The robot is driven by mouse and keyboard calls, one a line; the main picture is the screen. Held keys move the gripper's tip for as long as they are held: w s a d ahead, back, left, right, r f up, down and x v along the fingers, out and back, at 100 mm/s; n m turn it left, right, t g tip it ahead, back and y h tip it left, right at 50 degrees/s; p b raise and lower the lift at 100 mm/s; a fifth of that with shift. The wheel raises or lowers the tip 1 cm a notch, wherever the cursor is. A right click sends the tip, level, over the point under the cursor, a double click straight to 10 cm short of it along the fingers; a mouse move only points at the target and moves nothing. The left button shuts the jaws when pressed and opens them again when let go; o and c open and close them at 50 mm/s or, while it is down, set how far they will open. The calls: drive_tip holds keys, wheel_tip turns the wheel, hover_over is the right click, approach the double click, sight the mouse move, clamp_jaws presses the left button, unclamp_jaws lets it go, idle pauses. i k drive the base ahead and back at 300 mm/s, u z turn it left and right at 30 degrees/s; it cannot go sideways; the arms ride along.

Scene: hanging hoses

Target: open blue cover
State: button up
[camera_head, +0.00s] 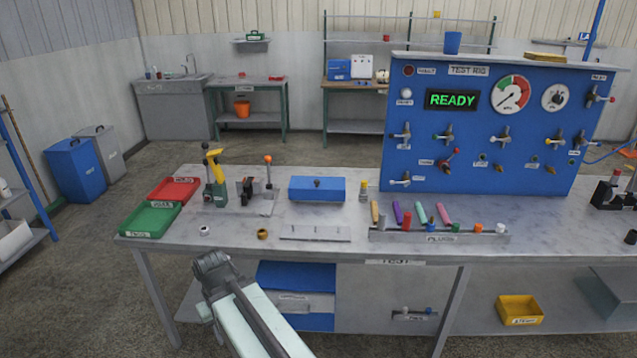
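A blue box-like cover (310,191) with a small dark knob on top sits on the grey workbench (340,232), left of the test rig. It lies flat on the bench top, and what is under it is hidden. My arm reaches in from the bottom of the view. My gripper (211,262) is in front of the bench's front edge, to the left of the cover and nearer to me, clearly apart from it. Its fingers are small and dark, and I cannot make out whether they are open.
A yellow-handled tool (214,165) and an orange-knobbed lever (268,172) stand left of the cover. A metal plate with pins (315,233) lies in front of it. The blue test rig (490,130) stands right. Red (174,189) and green (150,219) trays lie left.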

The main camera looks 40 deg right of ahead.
sight(301, 188)
drive_tip(key=u, duration=0.05)
drive_tip(key=i, duration=0.9)
drive_tip(key=z, duration=0.05)
